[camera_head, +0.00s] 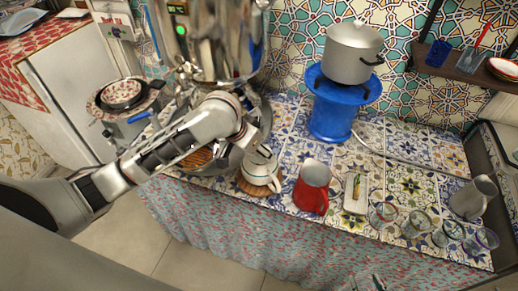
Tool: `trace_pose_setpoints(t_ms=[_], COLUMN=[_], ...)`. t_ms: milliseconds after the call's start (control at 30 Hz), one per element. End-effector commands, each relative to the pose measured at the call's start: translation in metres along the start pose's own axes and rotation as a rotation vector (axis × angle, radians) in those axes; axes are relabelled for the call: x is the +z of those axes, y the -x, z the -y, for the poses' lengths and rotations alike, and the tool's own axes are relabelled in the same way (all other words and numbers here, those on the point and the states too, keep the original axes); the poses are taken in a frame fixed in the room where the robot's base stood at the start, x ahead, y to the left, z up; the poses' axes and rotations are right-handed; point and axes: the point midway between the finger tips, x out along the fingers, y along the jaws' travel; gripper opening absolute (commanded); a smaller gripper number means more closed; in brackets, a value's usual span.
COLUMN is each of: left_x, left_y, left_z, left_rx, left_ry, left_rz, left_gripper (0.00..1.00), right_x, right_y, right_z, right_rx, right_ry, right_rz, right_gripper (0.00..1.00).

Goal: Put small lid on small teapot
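A small white teapot (261,171) with dark bands stands on a round wooden coaster (247,188) near the front edge of the tiled counter. My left arm reaches in from the left, and its gripper (258,150) is right over the teapot's top. My wrist hides most of its fingers, so I cannot tell whether they hold anything. I cannot make out the small lid separately; the teapot's top is partly covered. My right gripper (369,284) only just shows at the bottom edge, in front of the counter and away from the teapot. Its opening is unclear.
A red pitcher (312,186) stands just right of the teapot. Further right are a white tray (355,193), several glass cups (418,224) and a grey jug (473,197). A blue stand (334,112) with a grey pot (351,53) is behind. A large metal samovar (215,45) stands behind my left arm.

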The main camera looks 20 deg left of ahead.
Motion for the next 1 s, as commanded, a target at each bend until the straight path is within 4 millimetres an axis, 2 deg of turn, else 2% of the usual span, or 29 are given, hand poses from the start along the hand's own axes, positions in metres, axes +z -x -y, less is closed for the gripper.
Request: trace_pose_setpoints(t_ms=[1000], left_x=[0.0029], left_y=[-0.0051], left_z=[0.0002], left_rx=[0.000], left_ry=[0.000], left_rz=[-0.001], left_gripper=[0.31], right_x=[-0.0018], right_y=[-0.0004], right_z=[0.0038], right_rx=[-0.002], right_ry=[-0.010], right_rz=[-0.002], right_gripper=[0.40])
